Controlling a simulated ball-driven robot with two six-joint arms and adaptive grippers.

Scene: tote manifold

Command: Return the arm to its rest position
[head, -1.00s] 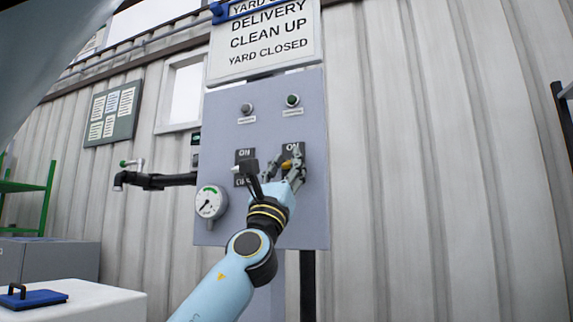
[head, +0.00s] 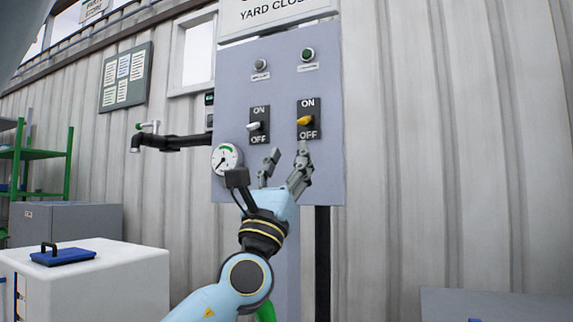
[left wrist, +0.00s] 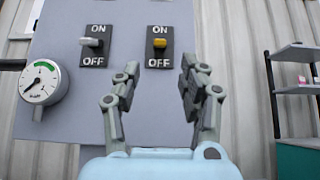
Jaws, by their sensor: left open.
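My left gripper (head: 284,168) is open and empty in front of the lower part of the grey control panel (head: 232,110). In the left wrist view its two fingers (left wrist: 160,90) stand apart with nothing between them, just below the switches. The yellow-handled switch (head: 305,120) is above the fingertips and apart from them. The white-handled switch (head: 254,126) is to its left. Both switches have ON above and OFF below. My right gripper is not in view.
A round gauge (head: 226,159) sits at the panel's lower left. A black pipe with a tap (head: 165,142) juts out left of the panel. A green rack (head: 45,155) is behind.

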